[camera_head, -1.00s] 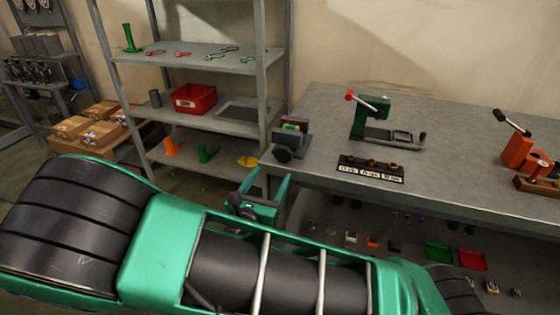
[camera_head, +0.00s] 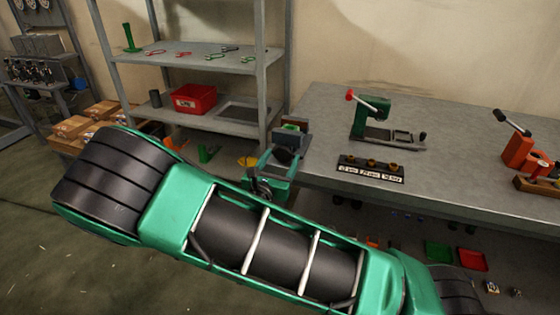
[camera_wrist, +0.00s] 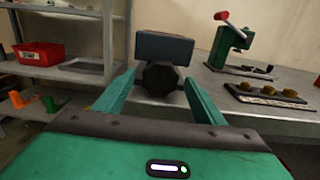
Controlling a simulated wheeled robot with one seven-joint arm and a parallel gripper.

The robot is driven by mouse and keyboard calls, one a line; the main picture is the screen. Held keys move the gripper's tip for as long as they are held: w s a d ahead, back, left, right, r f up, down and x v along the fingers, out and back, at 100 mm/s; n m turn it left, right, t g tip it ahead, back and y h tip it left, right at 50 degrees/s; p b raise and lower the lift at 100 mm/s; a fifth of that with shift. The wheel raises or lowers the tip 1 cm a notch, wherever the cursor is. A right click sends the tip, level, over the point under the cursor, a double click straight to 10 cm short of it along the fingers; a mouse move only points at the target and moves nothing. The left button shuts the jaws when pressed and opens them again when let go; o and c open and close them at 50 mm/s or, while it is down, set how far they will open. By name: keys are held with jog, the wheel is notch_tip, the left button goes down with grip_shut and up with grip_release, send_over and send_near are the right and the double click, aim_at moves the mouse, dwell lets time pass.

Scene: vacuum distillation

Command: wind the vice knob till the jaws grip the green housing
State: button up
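The vice (camera_head: 293,131) is a dark grey block at the left front corner of the workbench. Its black knob (camera_wrist: 161,77) faces me in the wrist view, below the grey vice body (camera_wrist: 164,47). The green housing (camera_head: 292,127) shows only as a small green patch between the jaws in the head view; the wrist view hides it. My gripper (camera_wrist: 155,92) is open, with one green finger on each side of the knob and a visible gap to it on both sides. In the head view my gripper (camera_head: 278,162) is at the bench edge, overlapping the knob.
A green press with a red-tipped lever (camera_head: 370,118) stands on the bench to the right. A labelled block with brass pieces (camera_head: 371,169) lies in front of it. An orange tool (camera_head: 526,152) is farther right. A shelf with a red bin (camera_head: 193,99) stands left.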

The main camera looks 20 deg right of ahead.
jog(key=c, duration=0.9)
jog(key=shift+m, duration=2.9)
jog(key=o, duration=1)
jog(key=shift+s+f, duration=0.1)
jog(key=shift+s, duration=0.05)
